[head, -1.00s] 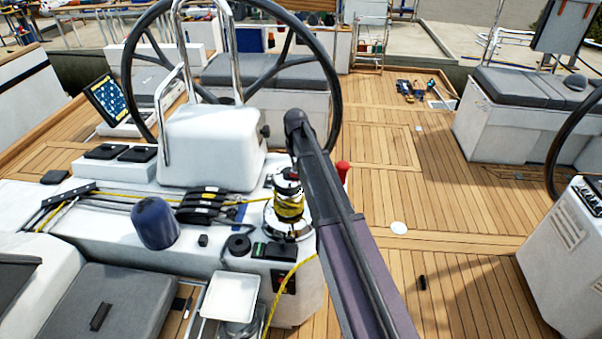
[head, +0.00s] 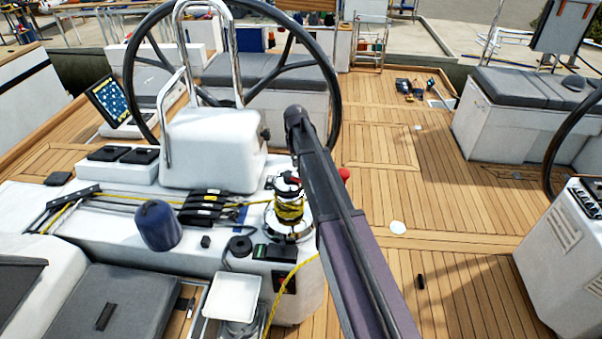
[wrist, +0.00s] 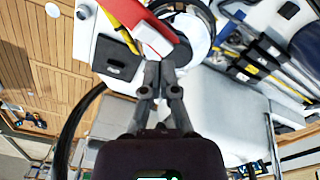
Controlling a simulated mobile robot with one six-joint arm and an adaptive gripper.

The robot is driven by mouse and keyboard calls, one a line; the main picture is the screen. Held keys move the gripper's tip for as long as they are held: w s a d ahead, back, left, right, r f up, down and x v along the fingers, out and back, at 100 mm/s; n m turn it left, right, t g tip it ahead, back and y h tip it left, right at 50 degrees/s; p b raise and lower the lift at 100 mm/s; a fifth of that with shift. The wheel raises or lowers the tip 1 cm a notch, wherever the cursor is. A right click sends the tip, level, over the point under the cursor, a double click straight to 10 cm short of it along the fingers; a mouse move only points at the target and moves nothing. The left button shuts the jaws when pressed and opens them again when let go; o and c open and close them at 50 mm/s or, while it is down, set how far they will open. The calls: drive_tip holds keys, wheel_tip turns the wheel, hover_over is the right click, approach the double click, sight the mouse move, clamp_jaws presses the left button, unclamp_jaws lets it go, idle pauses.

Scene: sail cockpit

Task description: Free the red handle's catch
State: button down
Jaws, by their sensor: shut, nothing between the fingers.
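The red handle (wrist: 148,24) lies across the top of the wrist view, beside a round metal winch top (wrist: 185,22). A pale block (wrist: 155,40) shows at the handle's near end, just beyond my fingertips. My gripper (wrist: 160,66) is shut and empty, with its tips close to that block; I cannot tell whether they touch. In the head view the winch (head: 289,207) carries several turns of yellow line, and a red knob-like end (head: 344,174) shows past my arm. My arm hides the rest of the handle and the gripper there.
A black switch panel (wrist: 116,58) sits near the gripper. Black line clutches (head: 210,207), a blue capped drum (head: 157,226) and a steering wheel (head: 336,90) surround the winch. A white tray (head: 232,297) stands in front. The teak deck (head: 450,200) to the right is mostly clear.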

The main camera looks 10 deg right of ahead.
sight(296, 175)
drive_tip(key=shift+r+p, duration=1.4)
drive_tip(key=shift+r, duration=0.2)
drive_tip(key=shift+s+f, duration=0.15)
drive_tip(key=shift+s, duration=0.15)
drive_tip(key=s+f+m+b, duration=0.1)
drive_tip(key=s+f+b, duration=0.2)
drive_tip(key=s, duration=1.1)
drive_tip(key=s+d+f+m+b, duration=0.1)
drive_tip(key=s+f+b, duration=0.3)
drive_tip(key=s, duration=1)
drive_tip(key=shift+s+f+b, duration=0.15)
drive_tip(key=shift+f+b, duration=0.1)
drive_tip(key=shift+b, duration=0.15)
